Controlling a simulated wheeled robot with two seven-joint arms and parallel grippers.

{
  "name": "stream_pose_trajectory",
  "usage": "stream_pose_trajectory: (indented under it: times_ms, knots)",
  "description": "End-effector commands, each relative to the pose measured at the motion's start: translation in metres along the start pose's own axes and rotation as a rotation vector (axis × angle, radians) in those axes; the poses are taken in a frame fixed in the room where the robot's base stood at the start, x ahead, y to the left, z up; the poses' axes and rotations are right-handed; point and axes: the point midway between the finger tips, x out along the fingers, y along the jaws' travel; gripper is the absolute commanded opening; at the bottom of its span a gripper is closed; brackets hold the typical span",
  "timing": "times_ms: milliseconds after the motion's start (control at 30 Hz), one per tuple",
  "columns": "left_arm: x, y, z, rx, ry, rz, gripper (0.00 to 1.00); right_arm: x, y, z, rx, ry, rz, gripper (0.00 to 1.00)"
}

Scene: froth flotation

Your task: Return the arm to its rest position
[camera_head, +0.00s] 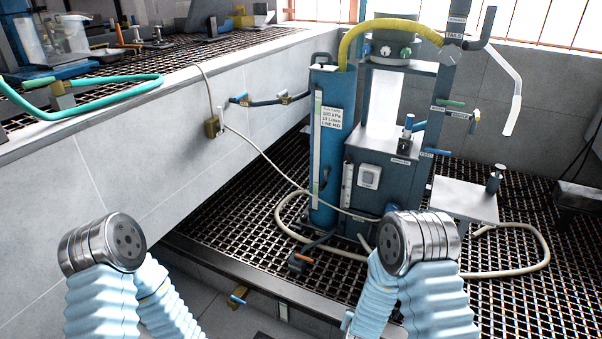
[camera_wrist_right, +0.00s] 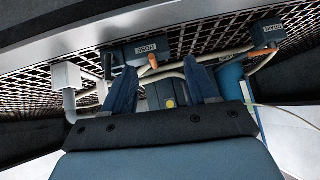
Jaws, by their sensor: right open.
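My right gripper (camera_wrist_right: 163,82) shows in the right wrist view. Its two blue fingers stand wide apart with a clear gap, and nothing is held between them. The underside of a dark metal grating (camera_wrist_right: 225,50) lies beyond the fingertips, with pipes and label plates near it. In the head view my two arms, in light blue sleeves with round metal joints, rise from the bottom edge. The right arm is in front of the blue flotation machine. Neither gripper shows in the head view; my left gripper is in no frame.
The flotation machine (camera_head: 383,180) and a blue cylinder (camera_head: 331,165) stand on the grating (camera_head: 230,217). A cream hose (camera_head: 548,255) loops over the grating. A raised tiled ledge (camera_head: 150,140) runs along the left. A small steel shelf (camera_head: 465,200) projects at the machine's right.

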Motion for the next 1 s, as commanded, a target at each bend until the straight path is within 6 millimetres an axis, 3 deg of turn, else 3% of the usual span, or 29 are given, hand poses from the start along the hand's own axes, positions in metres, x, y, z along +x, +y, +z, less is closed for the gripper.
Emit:
stream_pose_trajectory:
  times_ms: [267,433,567,800,1000]
  knots:
    - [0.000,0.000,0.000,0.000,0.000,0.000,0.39,-0.010,0.009,0.038,-0.015,-0.160,-0.045,0.58]
    - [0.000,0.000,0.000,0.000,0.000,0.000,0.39,-0.025,0.015,0.071,-0.030,-0.305,-0.094,0.58]
    - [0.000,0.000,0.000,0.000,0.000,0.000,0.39,-0.048,0.021,0.105,-0.049,-0.459,-0.158,0.58]
    - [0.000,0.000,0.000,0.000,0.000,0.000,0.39,-0.105,0.028,0.156,-0.099,-0.722,-0.297,0.58]
    - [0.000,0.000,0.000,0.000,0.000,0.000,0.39,-0.122,0.029,0.167,-0.119,-0.784,-0.337,0.58]
